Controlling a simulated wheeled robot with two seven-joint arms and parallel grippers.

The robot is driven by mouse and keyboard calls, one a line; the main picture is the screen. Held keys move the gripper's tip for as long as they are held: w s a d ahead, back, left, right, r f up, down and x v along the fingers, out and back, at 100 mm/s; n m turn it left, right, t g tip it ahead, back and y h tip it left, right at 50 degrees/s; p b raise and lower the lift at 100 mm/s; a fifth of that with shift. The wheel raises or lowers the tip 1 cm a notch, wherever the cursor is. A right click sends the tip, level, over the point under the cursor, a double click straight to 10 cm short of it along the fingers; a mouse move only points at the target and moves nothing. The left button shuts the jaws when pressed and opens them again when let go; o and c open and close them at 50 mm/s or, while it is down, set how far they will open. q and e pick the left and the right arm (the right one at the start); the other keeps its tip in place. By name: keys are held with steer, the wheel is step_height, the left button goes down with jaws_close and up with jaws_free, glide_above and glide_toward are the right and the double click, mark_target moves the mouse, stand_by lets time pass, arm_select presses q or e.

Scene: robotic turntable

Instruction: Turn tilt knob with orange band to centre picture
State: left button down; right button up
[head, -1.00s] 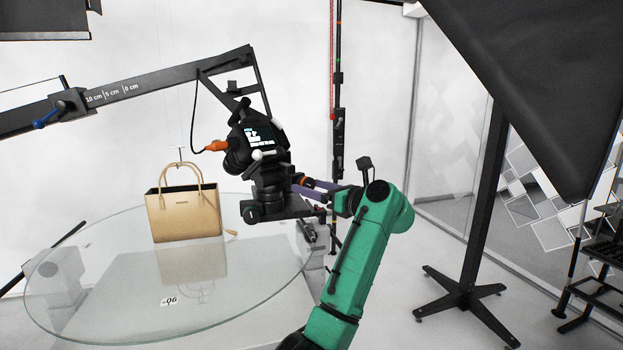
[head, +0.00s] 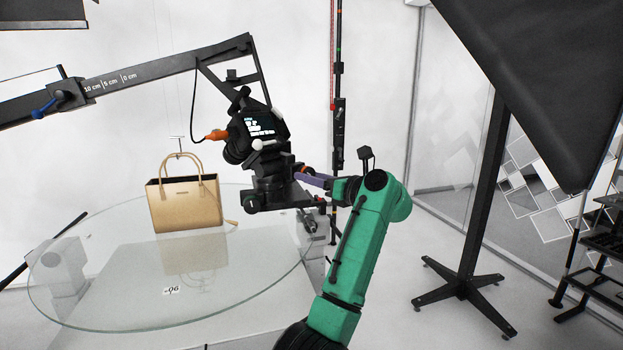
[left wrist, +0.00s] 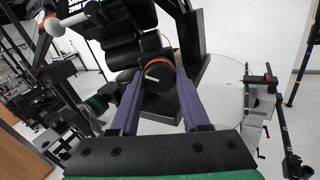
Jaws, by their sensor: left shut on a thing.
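The tilt knob with the orange band shows in the left wrist view (left wrist: 159,76) as a dark round knob with a white line on its face. It sits on the black camera head. My left gripper (left wrist: 158,88) is shut on this knob, one purple finger on each side. In the head view the left gripper (head: 312,179) reaches the camera mount from the right; the knob is mostly hidden there. The camera (head: 262,125) hangs from a black boom, with a lit screen too small to read. My right gripper is not in view.
A tan handbag (head: 186,205) stands on the round glass turntable (head: 110,300). An orange plug and cable (head: 216,136) hang at the camera's left. A black light stand (head: 468,285) stands at the right. A thin upright pole (head: 338,110) is behind the gripper.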

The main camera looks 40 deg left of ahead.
arm_select(q)
steer(key=m+p, duration=0.1)
steer(key=m, duration=0.9)
steer(key=shift+s+r+m+p, duration=0.1)
steer(key=shift+r+m+p, duration=0.1)
steer(key=shift+m+p, duration=0.15)
stand_by(0.4)
steer(key=shift+c, duration=1.9)
jaws_free()
steer(key=shift+f, duration=0.1)
